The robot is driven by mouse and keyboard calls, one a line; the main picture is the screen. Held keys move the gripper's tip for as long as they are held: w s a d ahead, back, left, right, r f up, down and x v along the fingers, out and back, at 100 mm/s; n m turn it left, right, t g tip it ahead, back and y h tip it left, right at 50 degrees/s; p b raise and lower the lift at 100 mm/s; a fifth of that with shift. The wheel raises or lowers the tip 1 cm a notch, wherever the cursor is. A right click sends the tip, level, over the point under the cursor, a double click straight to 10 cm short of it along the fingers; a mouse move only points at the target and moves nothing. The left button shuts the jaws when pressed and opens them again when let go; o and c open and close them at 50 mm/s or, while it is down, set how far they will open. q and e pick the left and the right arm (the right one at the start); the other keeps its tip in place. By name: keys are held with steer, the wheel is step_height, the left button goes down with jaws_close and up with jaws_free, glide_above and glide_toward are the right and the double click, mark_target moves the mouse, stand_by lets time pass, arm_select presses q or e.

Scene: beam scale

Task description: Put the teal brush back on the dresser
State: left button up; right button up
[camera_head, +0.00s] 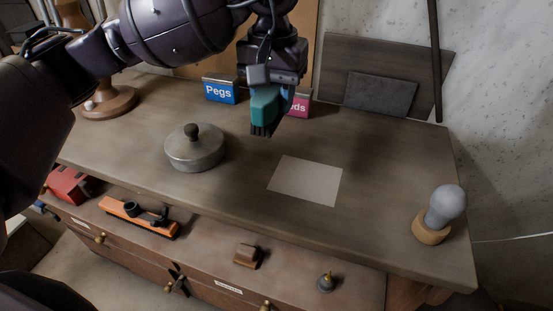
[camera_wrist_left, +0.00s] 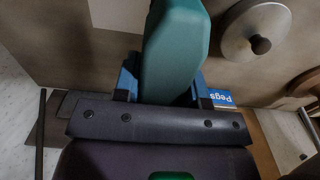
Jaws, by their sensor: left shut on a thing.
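The teal brush (camera_head: 265,106) has dark bristles that point down in the head view. My left gripper (camera_head: 271,88) is shut on it and holds it over the back middle of the dresser top (camera_head: 385,170). The brush appears to be above the surface, with the bristle ends apart from it. In the left wrist view, the teal brush body (camera_wrist_left: 176,45) sits between the blue-edged fingers of my left gripper (camera_wrist_left: 165,90). The bristles are hidden there. My right gripper is not in view.
A lidded metal tin (camera_head: 194,149) stands left of a pale paper sheet (camera_head: 306,181). Behind are a blue "Pegs" card (camera_head: 220,90) and a pink card (camera_head: 300,103). A grey bulb on a wooden base (camera_head: 441,212) stands at the right. An orange tool (camera_head: 137,216) lies below the front edge.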

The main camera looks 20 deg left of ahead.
arm_select(q)
step_height(320, 180, down, 10)
steer(key=shift+f, duration=0.8)
step_height(320, 180, down, 3)
steer(key=shift+f, duration=0.1)
steer(key=shift+w+f, duration=0.1)
steer(key=shift+f, duration=0.3)
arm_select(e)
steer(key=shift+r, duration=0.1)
